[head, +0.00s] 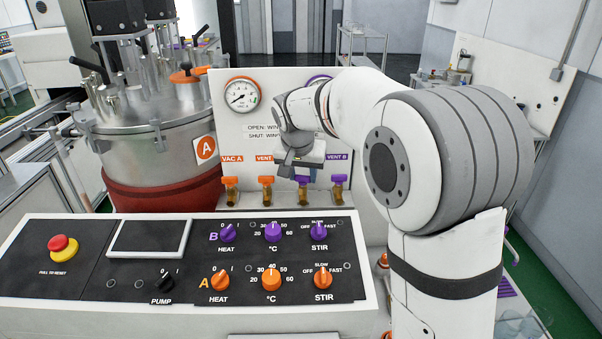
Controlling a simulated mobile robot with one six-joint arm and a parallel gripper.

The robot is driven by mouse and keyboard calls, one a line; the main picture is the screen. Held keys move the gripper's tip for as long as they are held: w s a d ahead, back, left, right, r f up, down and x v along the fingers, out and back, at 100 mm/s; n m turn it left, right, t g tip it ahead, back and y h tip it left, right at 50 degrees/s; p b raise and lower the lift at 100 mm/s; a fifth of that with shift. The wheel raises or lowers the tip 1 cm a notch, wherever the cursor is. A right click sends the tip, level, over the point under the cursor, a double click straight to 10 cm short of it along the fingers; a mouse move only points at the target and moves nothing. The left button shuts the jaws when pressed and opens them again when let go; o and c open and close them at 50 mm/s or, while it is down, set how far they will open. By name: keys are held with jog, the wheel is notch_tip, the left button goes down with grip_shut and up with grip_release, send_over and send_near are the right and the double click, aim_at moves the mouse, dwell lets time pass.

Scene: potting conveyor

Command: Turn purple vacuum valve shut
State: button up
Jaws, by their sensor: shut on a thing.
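A row of small valves stands on the white panel (225,120). Two have orange handles, one under the VAC A label (230,181) and one under VENT (266,181). Two have purple handles. The purple vacuum valve (302,181) is third from the left, and its label is hidden behind my arm. The purple VENT B valve (338,180) is at the right. My gripper (299,171) is at the purple vacuum valve, shut on its handle. The fingertips are small and mostly hidden, so the handle's exact angle is hard to tell.
Vessel A (140,150) stands left. A control console (190,262) with knobs and a red stop button (62,247) fills the foreground.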

jog(key=shift+d+n+y+b, duration=0.1)
jog(key=shift+n+y+b, duration=0.4)
jog(key=shift+n, duration=0.9)
jog(key=shift+c, duration=0.2)
jog(key=o, duration=1)
jog(key=v, duration=0.7)
jog(key=shift+s+r+b, duration=0.25)
jog(key=shift+r+b, duration=0.1)
jog(key=shift+b, duration=0.05)
jog(key=shift+g, duration=0.6)
jog(key=s+d+f, duration=0.4)
jog(key=s, duration=0.5)
jog(key=s+d+f, duration=0.4)
jog(key=s, duration=0.6)
jog(key=s+d+f, duration=0.4)
jog(key=s, duration=0.5)
jog(key=shift+s+d+f, duration=0.1)
jog(key=shift+s+d, duration=0.1)
